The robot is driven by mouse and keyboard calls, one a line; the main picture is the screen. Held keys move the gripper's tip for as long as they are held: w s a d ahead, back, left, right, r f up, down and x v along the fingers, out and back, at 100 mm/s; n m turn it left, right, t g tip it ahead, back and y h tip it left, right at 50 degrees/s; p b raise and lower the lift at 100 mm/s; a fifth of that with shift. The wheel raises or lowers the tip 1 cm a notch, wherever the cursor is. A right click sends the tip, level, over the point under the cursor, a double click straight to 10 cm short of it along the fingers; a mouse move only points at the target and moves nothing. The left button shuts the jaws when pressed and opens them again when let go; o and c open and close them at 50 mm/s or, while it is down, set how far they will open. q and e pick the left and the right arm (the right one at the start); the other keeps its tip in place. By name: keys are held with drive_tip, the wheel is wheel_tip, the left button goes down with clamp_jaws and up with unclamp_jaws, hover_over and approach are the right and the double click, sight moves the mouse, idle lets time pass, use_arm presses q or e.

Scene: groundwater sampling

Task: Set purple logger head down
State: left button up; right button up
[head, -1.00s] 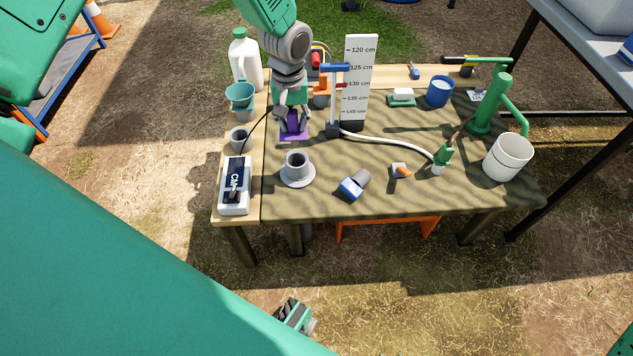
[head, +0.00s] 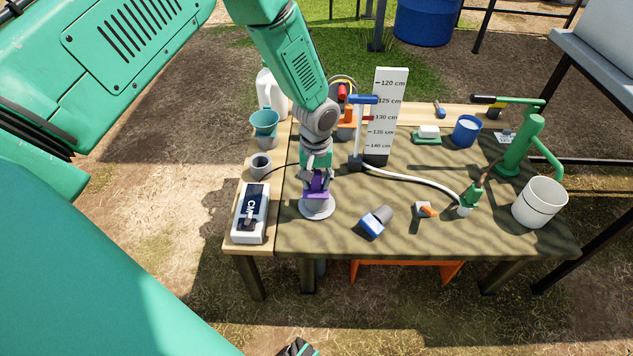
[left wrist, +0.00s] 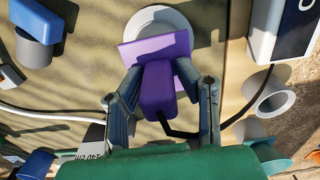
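The purple logger head (head: 316,184) is a block with a flat square plate. My left gripper (head: 316,178) is shut on it, and it hangs over the grey flanged pipe (head: 317,209) near the table's front left. In the left wrist view the fingers (left wrist: 160,78) press both sides of the purple block (left wrist: 157,92), and its plate partly covers the round grey flange (left wrist: 170,14). A dark cable runs from the block. I cannot tell whether the plate touches the pipe, whose top is hidden.
A white meter box (head: 251,214) stands close on the left, with a grey cup (head: 260,166) behind it. A blue-and-grey piece (head: 376,221) lies to the right. A blue-topped stand (head: 356,135) and the scale board (head: 386,110) rise behind. Bare cloth (head: 440,235) lies at the front right.

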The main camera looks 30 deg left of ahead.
use_arm(q)
drive_tip(key=shift+o, duration=0.5)
drive_tip(key=shift+d+r, duration=0.1)
drive_tip(key=shift+r, duration=0.3)
wheel_tip(320, 180, up, 11)
drive_tip(key=p, duration=0.5)
drive_tip(key=shift+r, duration=0.15)
drive_tip(key=s+d+f+m, duration=0.35)
drive_tip(key=s+f, duration=0.65)
drive_tip(key=s, duration=0.4)
drive_tip(key=s+m, duration=0.3)
drive_tip(key=s, duration=1.3)
drive_tip(key=shift+f+t, duration=0.3)
drive_tip(key=shift+f, duration=0.1)
drive_tip(key=shift+s+r+m, duration=0.1)
drive_tip(key=shift+m, duration=0.15)
